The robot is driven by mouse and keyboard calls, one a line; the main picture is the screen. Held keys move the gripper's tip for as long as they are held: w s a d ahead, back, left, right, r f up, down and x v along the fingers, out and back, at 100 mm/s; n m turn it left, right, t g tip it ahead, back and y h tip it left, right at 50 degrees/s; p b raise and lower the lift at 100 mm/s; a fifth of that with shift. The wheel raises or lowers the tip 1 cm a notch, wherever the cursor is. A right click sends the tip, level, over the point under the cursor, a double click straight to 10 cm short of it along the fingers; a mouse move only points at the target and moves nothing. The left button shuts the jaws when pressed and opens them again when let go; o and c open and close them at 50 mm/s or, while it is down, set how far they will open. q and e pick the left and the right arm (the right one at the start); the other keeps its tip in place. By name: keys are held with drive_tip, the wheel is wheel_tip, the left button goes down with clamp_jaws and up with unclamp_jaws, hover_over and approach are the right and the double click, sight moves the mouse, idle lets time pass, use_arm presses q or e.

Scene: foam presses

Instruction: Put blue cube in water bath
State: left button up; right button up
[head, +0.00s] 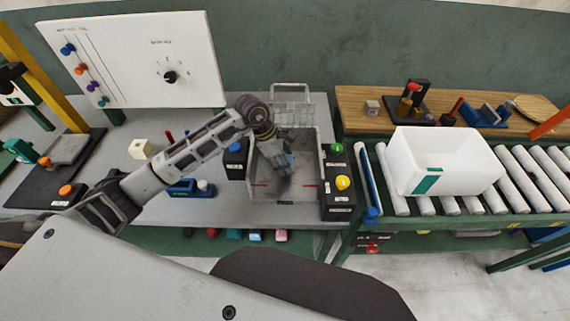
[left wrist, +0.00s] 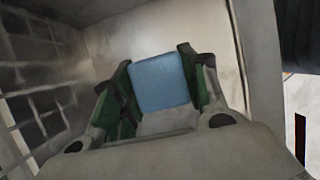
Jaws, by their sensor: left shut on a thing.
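The blue cube (left wrist: 159,82) is between the two green-lined fingers of my left gripper (left wrist: 160,95), which is shut on it. In the head view, my left gripper (head: 281,160) points down inside the grey open-topped box that looks like the water bath (head: 285,192). Only a small bluish bit of the cube (head: 290,159) shows there, beside the fingers. The wrist view shows grey walls close around the gripper. I cannot tell whether the cube touches the bottom. My right gripper is not in view.
A wire basket (head: 291,104) stands at the box's back. Button boxes with a blue button (head: 235,147) and a yellow button (head: 343,183) flank it. A white bin (head: 445,160) sits on the rollers at right. A white dial panel (head: 140,60) stands at back left.

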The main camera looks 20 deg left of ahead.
use_arm(q)
drive_tip(key=shift+f, duration=0.75)
drive_tip(key=shift+f, duration=0.15)
drive_tip(key=o, duration=0.9)
drive_tip(key=b+v, duration=0.1)
drive_tip(key=v, duration=1.1)
